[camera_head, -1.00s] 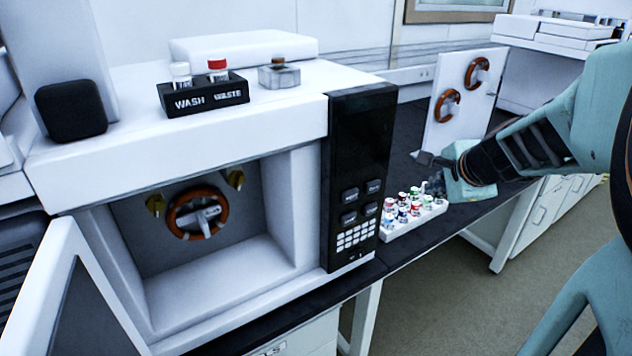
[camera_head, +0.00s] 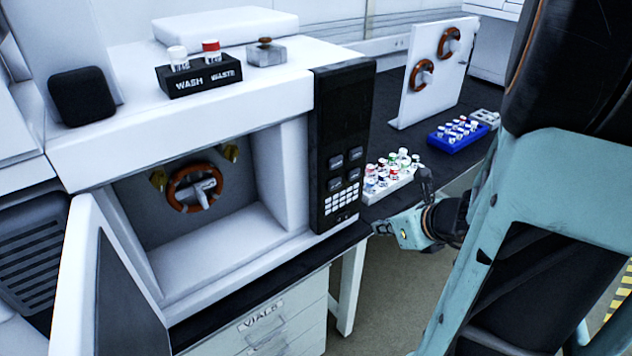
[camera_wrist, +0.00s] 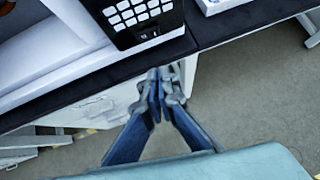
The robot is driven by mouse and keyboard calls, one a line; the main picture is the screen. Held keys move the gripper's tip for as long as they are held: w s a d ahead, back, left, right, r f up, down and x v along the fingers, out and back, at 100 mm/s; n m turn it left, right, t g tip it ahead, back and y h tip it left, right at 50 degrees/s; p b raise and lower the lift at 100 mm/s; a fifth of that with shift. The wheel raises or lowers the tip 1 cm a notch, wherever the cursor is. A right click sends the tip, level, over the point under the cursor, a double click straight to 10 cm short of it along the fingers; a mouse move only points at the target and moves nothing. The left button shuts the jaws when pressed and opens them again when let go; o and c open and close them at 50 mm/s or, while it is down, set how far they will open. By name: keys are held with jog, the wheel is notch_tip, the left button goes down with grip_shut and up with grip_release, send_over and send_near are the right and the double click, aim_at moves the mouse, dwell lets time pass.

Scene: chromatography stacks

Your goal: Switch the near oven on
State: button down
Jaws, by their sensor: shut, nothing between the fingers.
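The near oven (camera_head: 190,140) is a white chromatograph whose front door (camera_head: 110,290) hangs open at the left. Inside its chamber is a coil with an orange-brown ring (camera_head: 178,202). Its black control panel (camera_head: 343,130) has several grey keys and a white keypad (camera_head: 341,200). The keypad also shows in the wrist view (camera_wrist: 138,10), with a small switch-like part (camera_wrist: 150,35) below it, too small to read. My gripper (camera_head: 380,229) is shut and empty, low and to the right of the panel, by the bench edge. In the wrist view its fingertips (camera_wrist: 165,75) are together, below the panel and apart from it.
A white rack of vials (camera_head: 390,182) stands right of the panel. A blue vial rack (camera_head: 458,135) and an upright board with two coils (camera_head: 432,75) are farther back. A WASH/WASTE holder (camera_head: 198,78) sits on the oven. Drawers (camera_head: 270,325) are below the bench.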

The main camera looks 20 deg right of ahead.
jog(key=shift+s+a+f+m, duration=0.1)
jog(key=shift+s+a+m, duration=0.05)
jog(key=shift+m, duration=0.15)
jog(key=b, duration=0.3)
send_near(346, 219)
jog(key=shift+x, duration=2.9)
